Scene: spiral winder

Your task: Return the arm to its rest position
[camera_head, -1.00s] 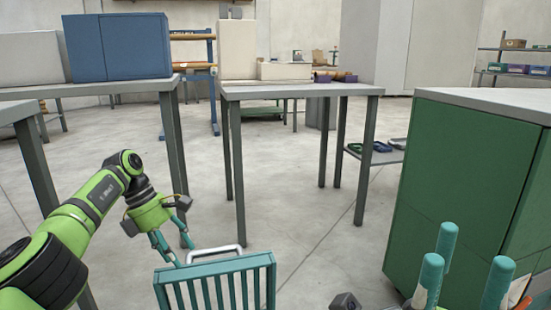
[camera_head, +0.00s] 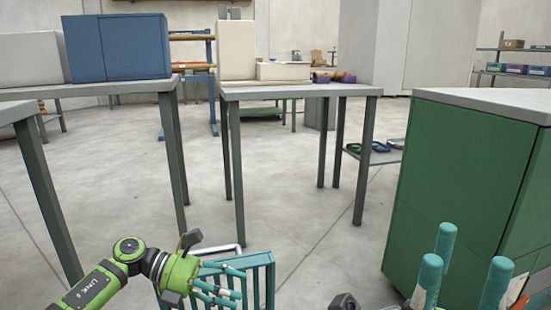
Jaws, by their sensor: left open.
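My left arm, green and black, comes in from the lower left. My left gripper (camera_head: 236,285), with teal fingers, is open and empty at the bottom of the head view. It is in front of a teal slatted rack (camera_head: 262,262) with a pale handle, and covers part of it. I cannot tell whether the fingers touch the slats.
A small dark part (camera_head: 345,301) shows at the bottom edge. Grey tables stand ahead, one bearing a blue box (camera_head: 118,48). Floor between is clear.

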